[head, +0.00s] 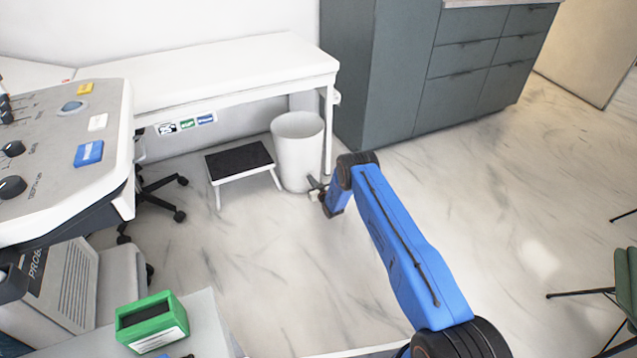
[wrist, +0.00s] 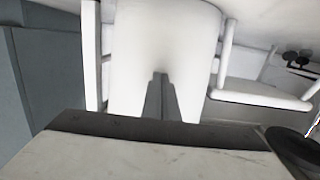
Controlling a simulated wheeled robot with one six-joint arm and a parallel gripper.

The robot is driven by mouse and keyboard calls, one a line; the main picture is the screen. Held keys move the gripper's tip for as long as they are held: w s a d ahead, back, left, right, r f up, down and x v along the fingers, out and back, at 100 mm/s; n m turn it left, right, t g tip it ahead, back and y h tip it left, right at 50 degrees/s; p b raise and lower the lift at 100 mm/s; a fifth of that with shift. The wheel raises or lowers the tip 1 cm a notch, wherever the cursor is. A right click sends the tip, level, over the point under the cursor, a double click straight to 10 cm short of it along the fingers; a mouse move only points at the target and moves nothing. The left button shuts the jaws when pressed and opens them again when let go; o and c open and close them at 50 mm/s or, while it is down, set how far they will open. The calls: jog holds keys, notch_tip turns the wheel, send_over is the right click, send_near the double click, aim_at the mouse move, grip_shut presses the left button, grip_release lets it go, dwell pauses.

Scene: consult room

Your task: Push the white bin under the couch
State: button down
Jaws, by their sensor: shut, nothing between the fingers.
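The white bin (head: 297,153) stands upright on the floor at the front right end of the white couch (head: 225,68), beside the couch's leg. Its upper back part is at the couch's edge; how far it is under I cannot tell. My gripper (head: 316,190) is low, at the bin's lower right front side. In the wrist view the bin (wrist: 165,50) fills the middle, and my shut, empty gripper (wrist: 160,78) points at its wall. Whether the fingertips touch the bin I cannot tell.
A step stool (head: 239,160) with a black top stands just left of the bin. Grey-green cabinets (head: 400,75) stand to the right of the couch. A wheeled chair base (head: 165,190) is at the left. The floor (head: 240,250) in front is clear.

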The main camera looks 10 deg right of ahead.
jog(key=shift+w+a, duration=0.15)
jog(key=shift+w, duration=0.25)
jog(key=v, duration=0.6)
jog(key=shift+f, duration=0.3)
dwell(0.5)
